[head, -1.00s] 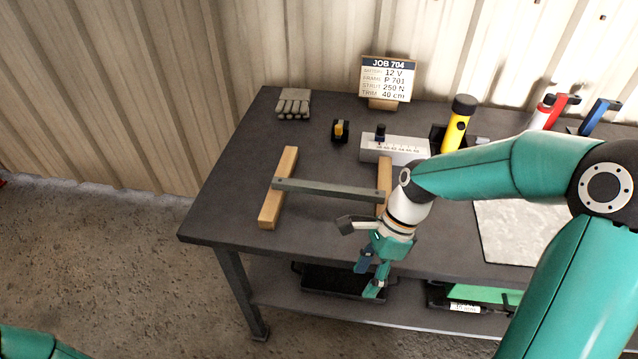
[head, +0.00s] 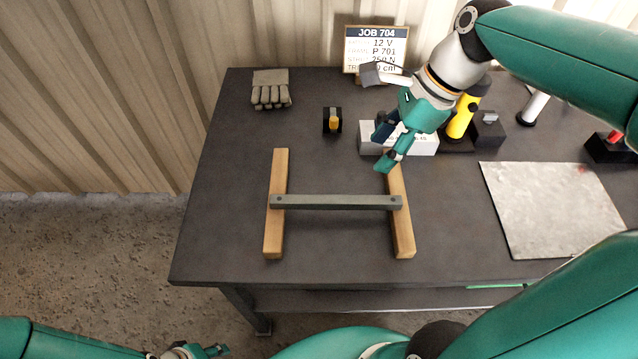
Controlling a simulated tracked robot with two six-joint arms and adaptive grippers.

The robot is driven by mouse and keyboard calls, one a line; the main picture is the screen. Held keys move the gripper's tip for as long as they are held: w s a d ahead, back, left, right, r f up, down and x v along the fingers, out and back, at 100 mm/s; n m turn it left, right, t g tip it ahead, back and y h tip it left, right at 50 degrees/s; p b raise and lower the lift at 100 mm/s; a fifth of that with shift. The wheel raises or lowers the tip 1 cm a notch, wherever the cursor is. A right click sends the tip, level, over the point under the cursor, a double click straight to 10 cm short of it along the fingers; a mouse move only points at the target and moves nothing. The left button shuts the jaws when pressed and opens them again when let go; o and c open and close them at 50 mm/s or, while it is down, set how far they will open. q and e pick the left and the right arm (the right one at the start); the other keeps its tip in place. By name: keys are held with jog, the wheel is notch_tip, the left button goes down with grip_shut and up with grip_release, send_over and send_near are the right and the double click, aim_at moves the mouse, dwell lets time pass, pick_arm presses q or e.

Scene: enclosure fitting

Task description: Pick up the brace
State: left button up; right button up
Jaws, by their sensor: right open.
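The brace is taken to be the grey bar (head: 335,202) that lies level across two wooden blocks, the left block (head: 275,228) and the right block (head: 402,222). A small dark hole shows near each of its ends. My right gripper (head: 381,153) is open and empty, with its fingers pointing down and left. In the picture it is above the bar's right end, by the top of the right block, apart from the bar. Part of my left gripper (head: 215,350) shows at the bottom edge; its jaws are unclear.
A white marked block (head: 418,142) is partly hidden behind my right gripper. A small black and yellow item (head: 333,121), grey gloves (head: 271,90), a yellow cylinder (head: 459,122) and a job sign (head: 364,48) stand behind. A pale sheet (head: 550,210) lies right. The left tabletop is clear.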

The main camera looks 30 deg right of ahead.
send_over(337, 199)
jog(key=s+d, duration=0.1)
jog(key=d, duration=0.1)
notch_tip(337, 199, down, 10)
jog(key=shift+d+b, duration=0.15)
jog(key=shift+b, duration=0.2)
jog(key=shift+x, duration=2.75)
jog(key=shift+s, duration=0.1)
grip_shut()
